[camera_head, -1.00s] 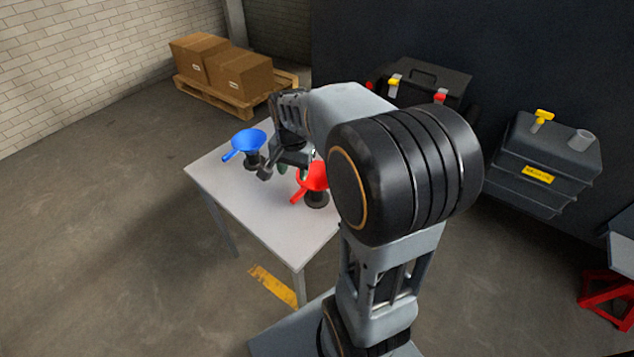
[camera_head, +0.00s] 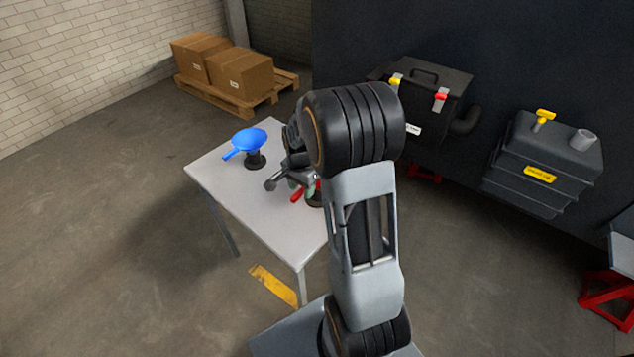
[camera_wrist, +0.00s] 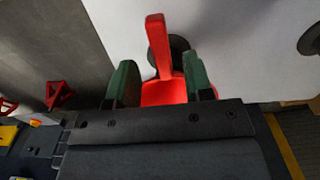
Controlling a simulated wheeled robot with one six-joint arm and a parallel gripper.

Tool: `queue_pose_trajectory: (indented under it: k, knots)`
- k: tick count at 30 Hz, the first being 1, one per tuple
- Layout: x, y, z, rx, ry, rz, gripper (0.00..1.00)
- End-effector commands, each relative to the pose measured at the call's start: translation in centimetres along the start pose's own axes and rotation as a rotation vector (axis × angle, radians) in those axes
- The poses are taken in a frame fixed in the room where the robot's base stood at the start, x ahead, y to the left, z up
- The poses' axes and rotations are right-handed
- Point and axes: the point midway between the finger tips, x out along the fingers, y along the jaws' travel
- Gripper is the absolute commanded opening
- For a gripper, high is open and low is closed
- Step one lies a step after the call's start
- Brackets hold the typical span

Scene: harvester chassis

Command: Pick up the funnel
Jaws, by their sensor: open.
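A blue funnel (camera_head: 249,139) sits on a dark round stand (camera_head: 255,160) at the left of the table. A red funnel (camera_head: 305,192) is on the same table, mostly hidden behind my arm and gripper in the head view. In the wrist view the red funnel (camera_wrist: 164,92) shows its handle and part of its bowl, with a dark round base (camera_wrist: 180,45) behind. My gripper (camera_head: 281,184) is open over the red funnel. In the wrist view its two green-padded fingers (camera_wrist: 160,85) stand on either side of the red funnel. I cannot tell whether they touch it.
The grey-white table (camera_head: 262,214) has bare room at its front left. Cardboard boxes (camera_head: 240,73) rest on a pallet at the back. A black container (camera_head: 425,100) and a dark tank (camera_head: 550,150) stand along the dark wall at right.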

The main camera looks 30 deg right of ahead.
Motion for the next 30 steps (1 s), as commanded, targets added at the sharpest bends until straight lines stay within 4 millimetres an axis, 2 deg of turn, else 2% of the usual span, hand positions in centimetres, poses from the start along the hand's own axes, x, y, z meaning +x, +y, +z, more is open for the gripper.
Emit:
queue_pose_trajectory:
  k: [6,9,19,30]
  knots:
    - [3.1,-0.2,0.1,0.0,-0.003,0.004,0.47]
    - [3.9,-0.3,0.1,0.0,-0.002,0.002,0.47]
    - [4.4,-0.3,0.0,-0.001,-0.001,0.001,0.47]
    - [4.4,-0.3,0.0,-0.001,-0.001,0.001,0.12]
